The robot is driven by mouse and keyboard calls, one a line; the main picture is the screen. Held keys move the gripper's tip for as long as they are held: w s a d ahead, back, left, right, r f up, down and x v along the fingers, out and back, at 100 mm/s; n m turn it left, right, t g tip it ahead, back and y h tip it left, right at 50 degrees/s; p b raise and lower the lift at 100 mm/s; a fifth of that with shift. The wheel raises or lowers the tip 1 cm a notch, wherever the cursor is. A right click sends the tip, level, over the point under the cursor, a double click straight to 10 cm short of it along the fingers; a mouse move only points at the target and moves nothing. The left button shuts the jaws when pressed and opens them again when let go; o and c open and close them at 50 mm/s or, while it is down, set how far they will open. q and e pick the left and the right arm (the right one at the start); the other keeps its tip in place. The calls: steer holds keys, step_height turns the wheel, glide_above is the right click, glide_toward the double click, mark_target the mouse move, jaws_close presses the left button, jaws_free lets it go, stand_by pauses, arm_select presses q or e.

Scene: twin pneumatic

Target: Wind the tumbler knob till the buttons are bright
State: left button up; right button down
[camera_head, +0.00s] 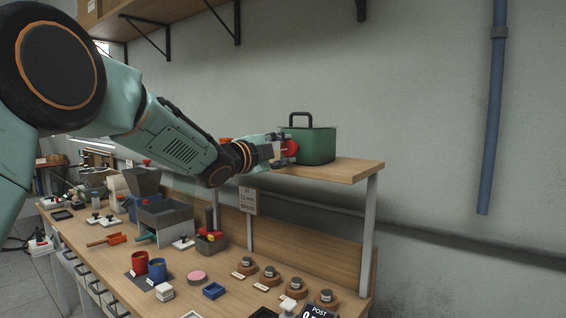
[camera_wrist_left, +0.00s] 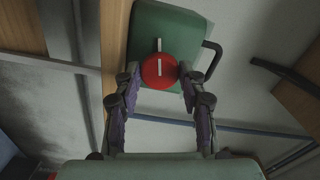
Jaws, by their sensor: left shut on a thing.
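A green box with a dark carrying handle, apparently the tumbler (camera_head: 318,146), stands on the raised wooden shelf. It also shows in the left wrist view (camera_wrist_left: 172,25). A round red knob (camera_head: 291,148) sits on its side. In the left wrist view the knob (camera_wrist_left: 160,73) carries a pale upright mark, with another pale mark on the box above it. My left gripper (camera_head: 285,149) is shut on the knob, with one finger at each side of it. No bright buttons can be made out on the box. My right gripper is out of view.
The shelf (camera_head: 345,169) has a free edge right of the box. Below, the workbench (camera_head: 120,245) holds red and blue cups (camera_head: 148,268), grey bins (camera_head: 165,218) and several round wooden pieces (camera_head: 270,272). A blue pipe (camera_head: 492,120) runs down the wall.

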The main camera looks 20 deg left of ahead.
arm_select(q)
steer(key=shift+f+m+b, duration=0.1)
steer(key=shift+m+b, duration=1.3)
steer(key=shift+m, duration=0.4)
steer(key=o, duration=1.2)
steer(key=shift+c, duration=0.2)
steer(key=shift+s, duration=0.15)
steer(key=v, duration=0.7)
steer(key=shift+s+a, duration=0.15)
steer(key=shift+s, duration=0.2)
